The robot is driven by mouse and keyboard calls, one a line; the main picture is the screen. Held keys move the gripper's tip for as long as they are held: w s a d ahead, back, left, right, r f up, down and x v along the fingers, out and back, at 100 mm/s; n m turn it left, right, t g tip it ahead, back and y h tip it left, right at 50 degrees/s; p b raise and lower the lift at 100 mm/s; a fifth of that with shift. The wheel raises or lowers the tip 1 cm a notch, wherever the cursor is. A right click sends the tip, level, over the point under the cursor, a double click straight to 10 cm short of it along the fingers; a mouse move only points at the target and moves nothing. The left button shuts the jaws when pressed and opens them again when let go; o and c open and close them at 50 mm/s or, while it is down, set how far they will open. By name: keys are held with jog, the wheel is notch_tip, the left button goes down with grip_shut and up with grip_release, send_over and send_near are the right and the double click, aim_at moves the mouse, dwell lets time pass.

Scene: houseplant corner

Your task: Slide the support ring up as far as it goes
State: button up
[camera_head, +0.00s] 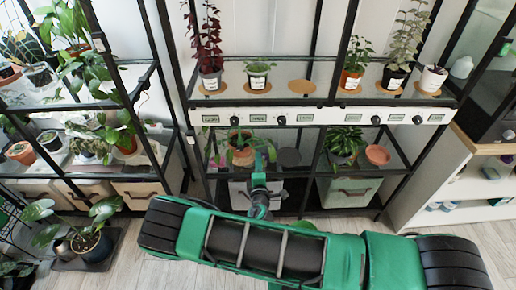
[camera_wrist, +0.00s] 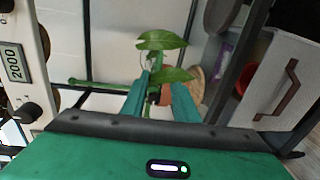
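A leafy plant in a terracotta pot (camera_head: 242,157) stands on the middle shelf. In the wrist view, turned sideways, its leaves (camera_wrist: 163,41) hang beyond my fingertips and its pot (camera_wrist: 195,86) is partly hidden. A dark green rod (camera_wrist: 98,85) runs from the left toward my fingers. A faint thin loop (camera_wrist: 142,62) beside the leaves may be the support ring; I cannot be sure. My gripper (camera_wrist: 160,82) has its teal fingers apart around the stem area. In the head view my gripper (camera_head: 260,163) is in front of the plant, and my arm hides part of the shelf.
A control panel (camera_head: 318,116) with knobs runs above the middle shelf and shows close at the left of the wrist view (camera_wrist: 22,60). Black posts flank the bay. Storage boxes (camera_head: 347,191) are below.

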aim_at(258, 147)
jog(key=w, duration=0.6)
jog(key=w+f, duration=0.1)
jog(key=w, duration=0.3)
jog(key=shift+d, duration=0.2)
grip_shut()
jog(key=shift+s, duration=0.1)
jog(key=shift+f, duration=0.2)
dwell(0.8)
